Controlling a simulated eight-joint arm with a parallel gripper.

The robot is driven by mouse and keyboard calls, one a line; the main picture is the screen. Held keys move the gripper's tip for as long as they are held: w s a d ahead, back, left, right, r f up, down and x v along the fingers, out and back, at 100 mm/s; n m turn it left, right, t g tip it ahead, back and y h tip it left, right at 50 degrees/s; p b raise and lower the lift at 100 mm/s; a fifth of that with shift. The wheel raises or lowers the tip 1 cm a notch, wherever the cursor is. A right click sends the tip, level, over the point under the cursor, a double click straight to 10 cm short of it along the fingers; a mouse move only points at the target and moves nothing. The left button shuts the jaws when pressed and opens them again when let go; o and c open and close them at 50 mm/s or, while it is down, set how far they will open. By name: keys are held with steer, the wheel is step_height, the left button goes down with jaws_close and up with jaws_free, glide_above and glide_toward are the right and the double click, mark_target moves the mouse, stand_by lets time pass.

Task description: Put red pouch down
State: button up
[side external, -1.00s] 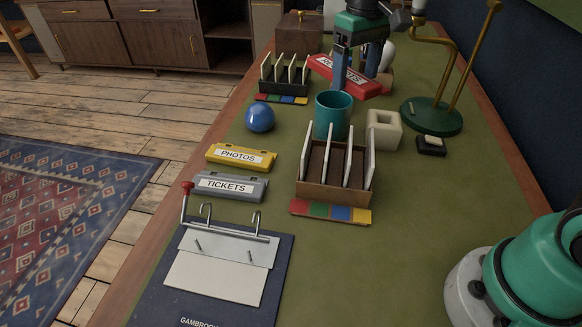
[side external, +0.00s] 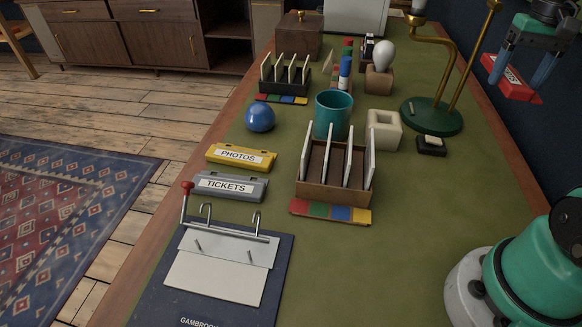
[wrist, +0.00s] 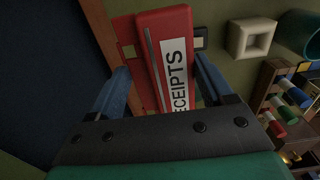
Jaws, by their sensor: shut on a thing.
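The red pouch (side external: 511,79) is in my gripper (side external: 521,72), held up at the far right of the side external view, near the dark wall and well above the table. In the wrist view the red pouch (wrist: 152,62) lies between my blue fingers (wrist: 160,88), with a white label reading "RECEIPTS", its first letter partly hidden. My gripper is shut on it. A yellow pouch (side external: 240,156) labelled "PHOTOS" and a grey pouch (side external: 228,186) labelled "TICKETS" lie on the table's left side.
A brass lamp with a green base (side external: 431,116) stands near the pouch. A teal cup (side external: 333,116), white square block (side external: 384,129), blue ball (side external: 260,117) and wooden card rack (side external: 334,181) occupy the middle. The green tabletop (side external: 420,200) is clear at right front.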

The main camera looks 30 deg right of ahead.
mark_target(464, 169)
step_height(464, 169, down, 19)
steer(key=shift+r, duration=0.2)
stand_by(0.4)
steer(key=shift+f, duration=0.2)
steer(key=o, duration=1.4)
steer(key=shift+c, duration=0.2)
step_height(464, 169, up, 12)
steer(key=w+a+r+n+t, duration=0.1)
steer(key=w+a+n+t, duration=0.2)
steer(key=a, duration=0.7)
steer(key=w+a+r+n+t, duration=0.1)
steer(key=w+a+n+t, duration=0.3)
steer(key=a, duration=0.7)
steer(key=shift+w+n, duration=0.15)
steer(key=shift+n, duration=0.85)
